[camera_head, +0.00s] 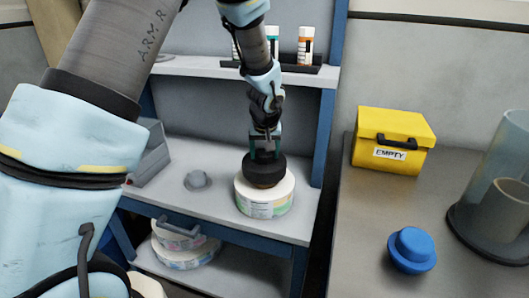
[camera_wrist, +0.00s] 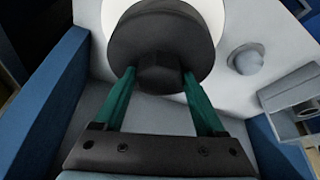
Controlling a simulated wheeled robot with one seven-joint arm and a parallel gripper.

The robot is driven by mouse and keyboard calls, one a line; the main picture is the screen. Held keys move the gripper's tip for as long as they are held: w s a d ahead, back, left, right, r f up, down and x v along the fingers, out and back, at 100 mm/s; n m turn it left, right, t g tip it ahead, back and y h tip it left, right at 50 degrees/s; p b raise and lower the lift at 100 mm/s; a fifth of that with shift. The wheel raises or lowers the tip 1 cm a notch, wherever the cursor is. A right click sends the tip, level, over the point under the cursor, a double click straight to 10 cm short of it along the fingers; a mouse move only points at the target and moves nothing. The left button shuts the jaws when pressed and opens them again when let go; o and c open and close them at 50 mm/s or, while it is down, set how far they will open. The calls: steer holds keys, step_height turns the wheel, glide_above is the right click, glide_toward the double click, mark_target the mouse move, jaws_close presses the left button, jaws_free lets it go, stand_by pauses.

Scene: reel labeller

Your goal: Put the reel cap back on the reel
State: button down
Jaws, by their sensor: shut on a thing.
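The reel cap (camera_head: 264,172) is a black disc with a knob on top. My gripper (camera_head: 265,142) points down and is shut on its knob. In the wrist view the green fingers of the gripper (camera_wrist: 159,74) stand on either side of the knob, with the cap's dark disc (camera_wrist: 150,38) beyond. The reel (camera_head: 264,206) is a white roll with printed labels, lying flat on the bench. The cap is right over the reel's middle, with a brownish part showing under its edge. I cannot tell whether it is fully seated. The reel's core is mostly hidden by the cap.
A grey cap-like piece (camera_head: 198,181) lies left of the reel. Several rolls (camera_head: 185,248) lie on the lower shelf. A blue post (camera_head: 327,110) stands close on the right. The right table holds a yellow box (camera_head: 391,150), a blue knobbed cap (camera_head: 411,251) and a clear container (camera_head: 500,185).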

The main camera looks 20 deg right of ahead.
steer(key=shift+f+b, duration=1.15)
steer(key=shift+f, duration=0.15)
jaws_free()
steer(key=b+v, duration=0.1)
steer(key=v, duration=0.9)
steer(key=shift+s+r+b, duration=0.25)
steer(key=shift+r+b, duration=0.1)
steer(key=shift+a, duration=0.1)
